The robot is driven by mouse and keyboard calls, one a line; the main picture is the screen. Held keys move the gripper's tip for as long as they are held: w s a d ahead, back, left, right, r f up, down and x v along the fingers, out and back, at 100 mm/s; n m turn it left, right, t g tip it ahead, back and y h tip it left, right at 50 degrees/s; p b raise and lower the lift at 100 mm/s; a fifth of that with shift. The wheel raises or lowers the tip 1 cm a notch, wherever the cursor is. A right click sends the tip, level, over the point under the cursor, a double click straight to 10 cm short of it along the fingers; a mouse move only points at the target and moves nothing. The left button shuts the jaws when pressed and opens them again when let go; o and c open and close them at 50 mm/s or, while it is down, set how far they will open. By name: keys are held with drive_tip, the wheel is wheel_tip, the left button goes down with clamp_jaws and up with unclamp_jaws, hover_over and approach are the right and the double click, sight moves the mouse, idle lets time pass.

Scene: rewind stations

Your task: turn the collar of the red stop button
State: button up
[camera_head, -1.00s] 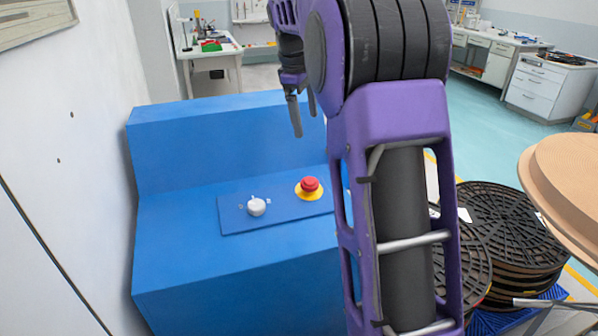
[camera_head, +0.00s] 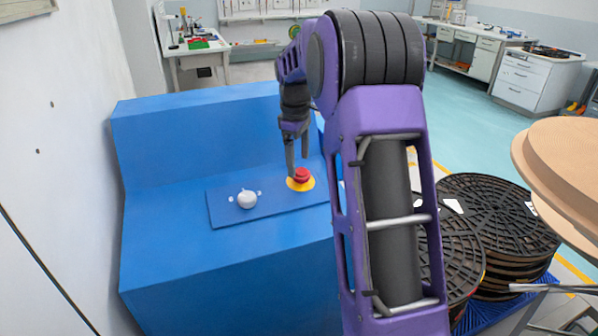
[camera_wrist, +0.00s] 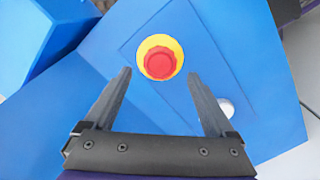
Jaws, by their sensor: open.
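The red stop button (camera_head: 302,174) sits on a yellow disc on the blue console's raised panel (camera_head: 228,214). In the wrist view the button (camera_wrist: 159,64) is beyond the fingertips and a little left of the middle between them. The yellow disc (camera_wrist: 145,47) shows around it. My gripper (camera_head: 297,165) points down just above and behind the button in the head view. In the wrist view my gripper (camera_wrist: 158,75) is open with nothing between its fingers. I cannot tell the exact gap to the button.
A white knob (camera_head: 246,199) is left of the button on the same panel, and shows beside the right finger in the wrist view (camera_wrist: 226,107). The console's raised back (camera_head: 200,140) stands behind. Black reels (camera_head: 500,215) are stacked at the right, near a round wooden disc (camera_head: 565,160).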

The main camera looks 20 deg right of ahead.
sight(300, 169)
drive_tip(key=shift+w+d+f, duration=0.1)
drive_tip(key=shift+d+f, duration=0.05)
drive_tip(key=shift+f, duration=1.55)
drive_tip(key=c, duration=1.4)
drive_tip(key=shift+o, duration=0.2)
drive_tip(key=shift+r+m, duration=0.15)
drive_tip(key=shift+m, duration=0.25)
drive_tip(key=shift+m+p, duration=1)
drive_tip(key=shift+w+d+m+y+p, duration=0.15)
drive_tip(key=shift+m+y+p, duration=0.15)
drive_tip(key=shift+m+p, duration=1.4)
drive_tip(key=shift+m+b, duration=0.5)
drive_tip(key=shift+m, duration=0.1)
